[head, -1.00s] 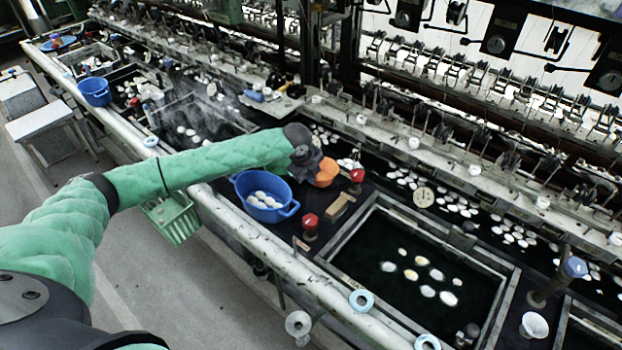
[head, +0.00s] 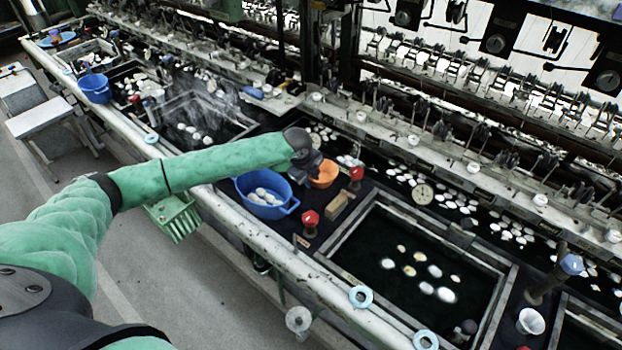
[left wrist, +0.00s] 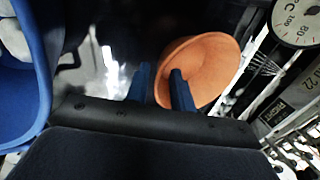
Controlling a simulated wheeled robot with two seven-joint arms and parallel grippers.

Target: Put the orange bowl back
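The orange bowl (head: 325,174) sits on the dark ledge, just right of the blue basin. It also shows in the left wrist view (left wrist: 207,62), its hollow partly facing the camera. My left gripper (head: 306,190) is down at the bowl's left side in the head view. In the left wrist view its two blue fingers (left wrist: 160,85) stand apart, one overlapping the bowl's inside and the other just outside its left edge. Whether either finger touches the wall cannot be told. My right gripper is not in view.
The blue basin (head: 240,186) with white cocoons stands close left of the gripper. A framed dark water basin (head: 345,235) lies to the right, and reeling machinery runs behind.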

